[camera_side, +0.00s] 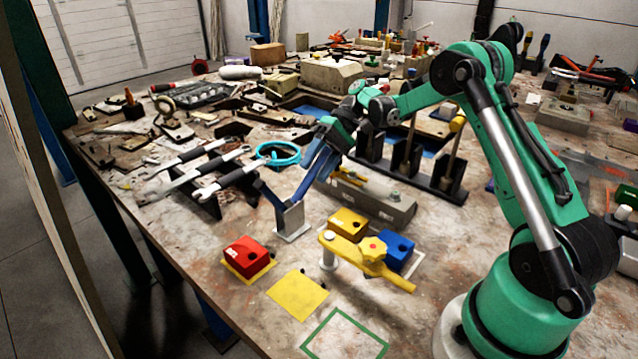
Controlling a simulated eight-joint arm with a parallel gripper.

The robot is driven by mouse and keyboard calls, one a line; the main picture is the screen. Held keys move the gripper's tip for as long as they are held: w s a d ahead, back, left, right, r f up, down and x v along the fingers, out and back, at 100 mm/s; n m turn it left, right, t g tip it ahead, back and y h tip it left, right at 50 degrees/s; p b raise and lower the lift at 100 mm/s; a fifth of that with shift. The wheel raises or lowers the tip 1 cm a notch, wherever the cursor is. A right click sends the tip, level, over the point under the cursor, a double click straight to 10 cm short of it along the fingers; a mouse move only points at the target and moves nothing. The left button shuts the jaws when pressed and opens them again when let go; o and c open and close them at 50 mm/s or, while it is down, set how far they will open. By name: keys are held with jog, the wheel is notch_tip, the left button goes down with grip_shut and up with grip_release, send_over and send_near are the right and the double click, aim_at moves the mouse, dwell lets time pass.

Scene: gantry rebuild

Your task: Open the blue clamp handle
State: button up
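A clamp with blue bars stands on a pale grey base plate (292,221) near the middle of the table. A long blue bar, which looks like the clamp handle (311,178), slants up and right from the base.
To the front stand a red block (246,256), a yellow block (348,223), a blue block (397,251) and a yellow bar with a knob (372,250). Silver tools (222,181) lie left of the clamp; a grey box (372,197) is right. The front table is partly clear.

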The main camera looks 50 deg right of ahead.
aim_at(318, 158)
notch_tip(318, 158, up, 20)
dwell(0.6)
